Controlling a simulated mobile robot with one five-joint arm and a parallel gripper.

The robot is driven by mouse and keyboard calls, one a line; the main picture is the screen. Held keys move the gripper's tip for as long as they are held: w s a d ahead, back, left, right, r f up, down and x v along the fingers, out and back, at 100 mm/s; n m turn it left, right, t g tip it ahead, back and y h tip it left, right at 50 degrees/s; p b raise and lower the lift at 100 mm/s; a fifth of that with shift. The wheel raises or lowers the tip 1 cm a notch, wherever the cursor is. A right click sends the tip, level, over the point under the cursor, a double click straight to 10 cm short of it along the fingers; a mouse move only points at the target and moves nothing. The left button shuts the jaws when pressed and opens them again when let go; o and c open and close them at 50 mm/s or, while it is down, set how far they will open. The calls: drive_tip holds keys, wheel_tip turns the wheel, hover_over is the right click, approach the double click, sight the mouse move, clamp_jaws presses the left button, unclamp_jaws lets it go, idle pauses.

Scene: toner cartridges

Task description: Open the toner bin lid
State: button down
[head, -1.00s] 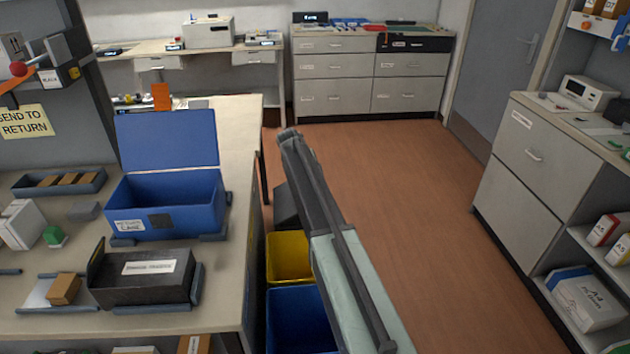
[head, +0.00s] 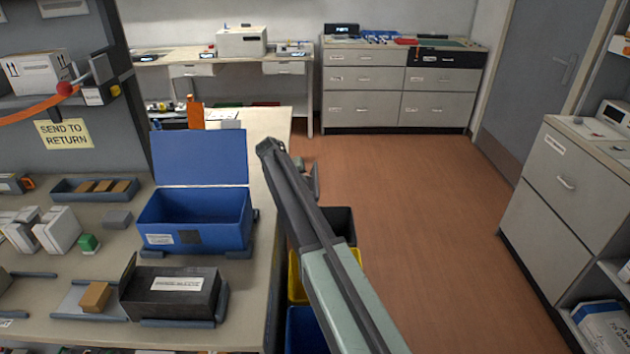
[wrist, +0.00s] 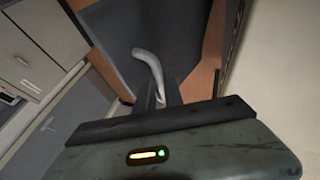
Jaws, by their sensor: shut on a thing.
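In the wrist view my gripper (wrist: 158,97) is shut on the lower end of a curved light-grey handle (wrist: 147,62). Behind the handle is a dark grey panel (wrist: 185,40), which looks like the toner bin lid. In the head view a dark bin (head: 341,222) stands on the floor beside the workbench, behind a yellow bin (head: 297,280). My arm crosses in front of the bins and hides part of them. My fingertips and the handle cannot be made out clearly in the head view, so how far the lid is raised cannot be told.
The workbench (head: 255,300) at left holds a blue case (head: 205,222) with its lid up and a black box (head: 170,300). A blue bin (head: 304,330) stands nearest on the floor. Grey cabinets (head: 545,190) stand at right. The brown floor between is clear.

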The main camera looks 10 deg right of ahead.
drive_tip(key=shift+w+a+f, duration=0.1)
drive_tip(key=shift+w+a, duration=0.1)
drive_tip(key=shift+a, duration=1.3)
drive_tip(key=c, duration=1.5)
unclamp_jaws()
drive_tip(key=shift+w+f, duration=0.25)
drive_tip(key=shift+o, duration=0.2)
drive_tip(key=shift+d+r, duration=0.1)
drive_tip(key=shift+d, duration=0.1)
